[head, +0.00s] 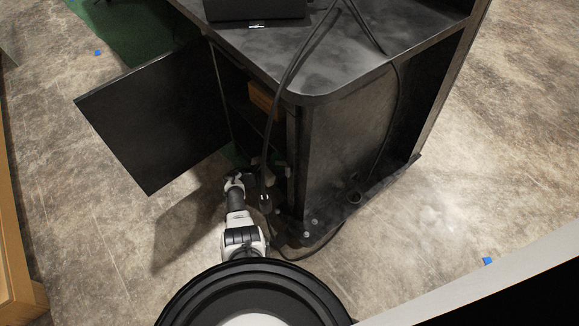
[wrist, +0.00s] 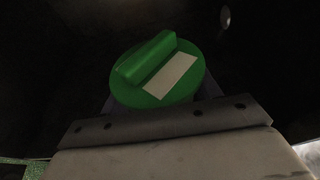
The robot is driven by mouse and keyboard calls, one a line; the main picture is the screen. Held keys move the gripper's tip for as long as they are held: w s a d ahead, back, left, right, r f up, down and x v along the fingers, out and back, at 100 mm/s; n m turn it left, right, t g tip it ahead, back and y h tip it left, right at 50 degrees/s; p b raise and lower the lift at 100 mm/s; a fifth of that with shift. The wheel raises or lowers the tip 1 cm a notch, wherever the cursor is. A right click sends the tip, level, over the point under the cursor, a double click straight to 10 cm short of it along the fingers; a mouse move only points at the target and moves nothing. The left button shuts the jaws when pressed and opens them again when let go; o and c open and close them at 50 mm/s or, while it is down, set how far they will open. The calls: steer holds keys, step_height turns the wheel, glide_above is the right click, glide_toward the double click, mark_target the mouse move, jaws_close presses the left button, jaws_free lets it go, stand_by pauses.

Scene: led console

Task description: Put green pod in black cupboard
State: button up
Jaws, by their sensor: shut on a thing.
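The green pod (wrist: 157,72) is a round green piece with a raised bar and a pale label across its top. It fills the middle of the wrist view, in front of my gripper. My gripper (head: 258,168) is shut on it, low at the open front of the black cupboard (head: 345,130). The cupboard's door (head: 155,115) stands wide open to the left. The pod cannot be made out clearly in the head view. The wrist view is dark around the pod.
An orange-brown box (head: 263,100) sits inside the cupboard, above my gripper. A black cable (head: 288,75) hangs from the top past the opening. A wooden piece of furniture (head: 15,250) stands at the left edge. The floor in front is mostly clear.

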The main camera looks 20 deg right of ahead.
steer(key=d, duration=0.1)
steer(key=w+d, duration=0.1)
steer(key=d, duration=0.1)
steer(key=shift+b, duration=0.35)
step_height(320, 180, down, 4)
steer(key=b, duration=0.3)
steer(key=shift+r, duration=0.25)
steer(key=o, duration=1.1)
steer(key=shift+o, duration=0.2)
